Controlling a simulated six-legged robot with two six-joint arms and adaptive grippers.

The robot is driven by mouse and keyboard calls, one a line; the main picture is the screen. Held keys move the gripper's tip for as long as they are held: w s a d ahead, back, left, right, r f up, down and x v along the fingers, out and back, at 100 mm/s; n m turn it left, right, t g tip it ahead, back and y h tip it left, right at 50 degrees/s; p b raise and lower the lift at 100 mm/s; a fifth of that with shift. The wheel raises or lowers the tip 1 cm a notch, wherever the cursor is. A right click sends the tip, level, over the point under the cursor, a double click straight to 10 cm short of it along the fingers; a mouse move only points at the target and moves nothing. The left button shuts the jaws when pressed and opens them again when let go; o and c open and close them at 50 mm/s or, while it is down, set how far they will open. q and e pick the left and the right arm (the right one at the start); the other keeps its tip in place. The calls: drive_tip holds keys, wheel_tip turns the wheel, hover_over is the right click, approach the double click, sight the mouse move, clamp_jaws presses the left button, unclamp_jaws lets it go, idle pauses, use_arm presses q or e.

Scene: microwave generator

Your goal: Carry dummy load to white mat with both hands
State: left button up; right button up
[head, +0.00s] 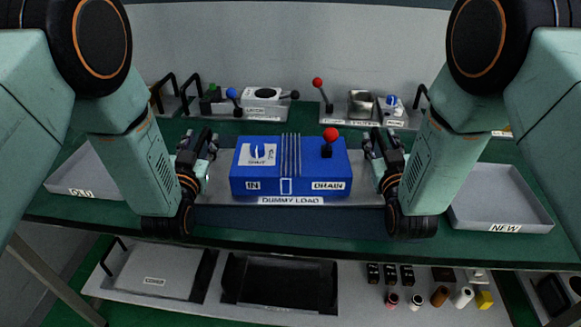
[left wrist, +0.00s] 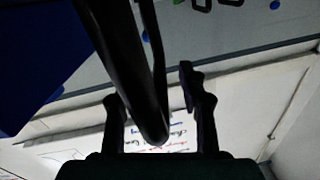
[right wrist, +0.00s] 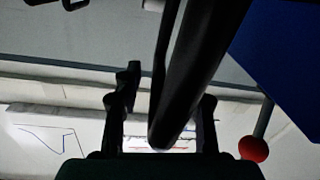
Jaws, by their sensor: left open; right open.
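The dummy load is a blue box (head: 291,165) with a dial, a red-knobbed lever and IN and DRAIN labels, in the middle of the head view. A pale grey-white mat (head: 219,187) labelled DUMMY LOAD shows under and beside it. My left gripper (head: 203,147) is open at the box's left side, my right gripper (head: 382,147) open at its right side. In the left wrist view a black bar (left wrist: 146,105) runs between the open fingers; the right wrist view shows a similar bar (right wrist: 180,105). I cannot tell whether the fingers touch the bars.
An OLD tray (head: 75,188) stands left and a NEW tray (head: 500,222) right on the green bench. Labelled devices with levers (head: 262,97) line the back. A dark strip (head: 290,219) lies in front of the box. The lower shelf holds a pale case (head: 155,272) and small parts.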

use_arm(q)
drive_tip(key=shift+s+d+r, duration=0.1)
drive_tip(key=shift+s+r, duration=0.05)
use_arm(e)
drive_tip(key=shift+s+d+r, duration=0.1)
drive_tip(key=shift+s, duration=0.05)
use_arm(q)
drive_tip(key=shift+c, duration=0.6)
use_arm(e)
drive_tip(key=shift+c, duration=0.6)
use_arm(q)
drive_tip(key=c, duration=0.4)
use_arm(e)
drive_tip(key=c, duration=0.4)
use_arm(q)
clamp_jaws()
use_arm(e)
clamp_jaws()
use_arm(q)
drive_tip(key=shift+w+r, duration=0.2)
drive_tip(key=shift+w, duration=0.05)
use_arm(e)
drive_tip(key=shift+w+r, duration=0.1)
drive_tip(key=shift+w, duration=0.1)
